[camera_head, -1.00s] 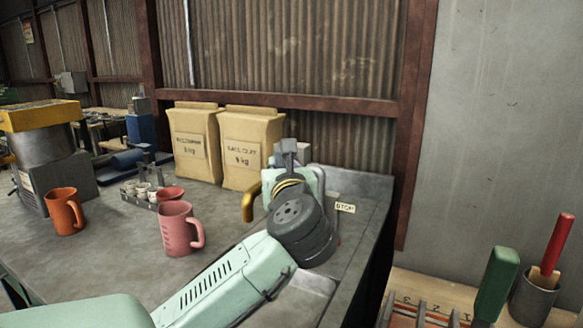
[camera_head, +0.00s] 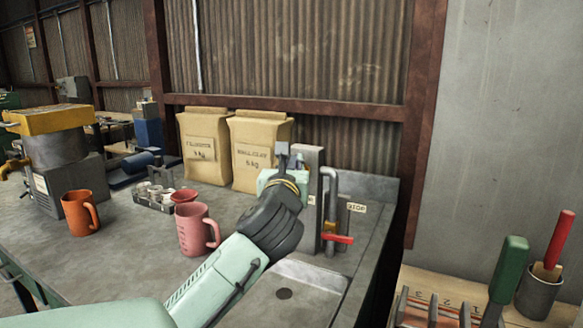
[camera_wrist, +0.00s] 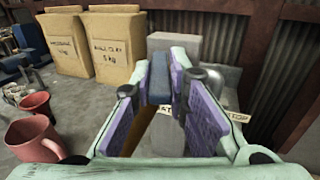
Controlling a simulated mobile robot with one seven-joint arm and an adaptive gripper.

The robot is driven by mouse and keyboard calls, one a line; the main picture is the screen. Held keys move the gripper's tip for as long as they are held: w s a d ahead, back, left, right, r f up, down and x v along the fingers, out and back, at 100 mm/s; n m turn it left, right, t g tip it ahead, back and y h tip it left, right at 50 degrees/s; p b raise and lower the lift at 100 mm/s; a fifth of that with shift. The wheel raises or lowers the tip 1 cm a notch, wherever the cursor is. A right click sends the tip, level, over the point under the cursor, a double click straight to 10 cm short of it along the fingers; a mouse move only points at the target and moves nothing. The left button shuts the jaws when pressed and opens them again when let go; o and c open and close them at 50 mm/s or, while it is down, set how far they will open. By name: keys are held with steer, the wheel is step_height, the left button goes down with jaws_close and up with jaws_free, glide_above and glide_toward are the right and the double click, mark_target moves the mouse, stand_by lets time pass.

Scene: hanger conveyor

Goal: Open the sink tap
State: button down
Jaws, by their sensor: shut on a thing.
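My gripper (camera_head: 283,160) is at the back of the bench, beside a grey upright block (camera_head: 309,185). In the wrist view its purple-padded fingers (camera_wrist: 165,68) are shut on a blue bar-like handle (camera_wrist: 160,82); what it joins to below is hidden. A silver curved tap pipe (camera_head: 331,185) stands right of the block, with a red lever (camera_head: 340,239) low on it, apart from my gripper. The sink (camera_head: 318,272) with a dark drain is in front, partly covered by my arm. No water is visible.
Two paper sacks (camera_head: 208,150) (camera_head: 262,155) stand left of my gripper. A pink mug (camera_head: 193,232), an orange mug (camera_head: 79,213) and a small rack (camera_head: 150,195) are on the bench. A "STOP" label (camera_head: 356,208) is at right. The corrugated wall is close behind.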

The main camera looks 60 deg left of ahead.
mark_target(291, 165)
steer(key=c, duration=1.6)
jaws_free()
steer(key=shift+o, duration=0.2)
step_height(291, 165, up, 10)
steer(key=shift+f, duration=0.1)
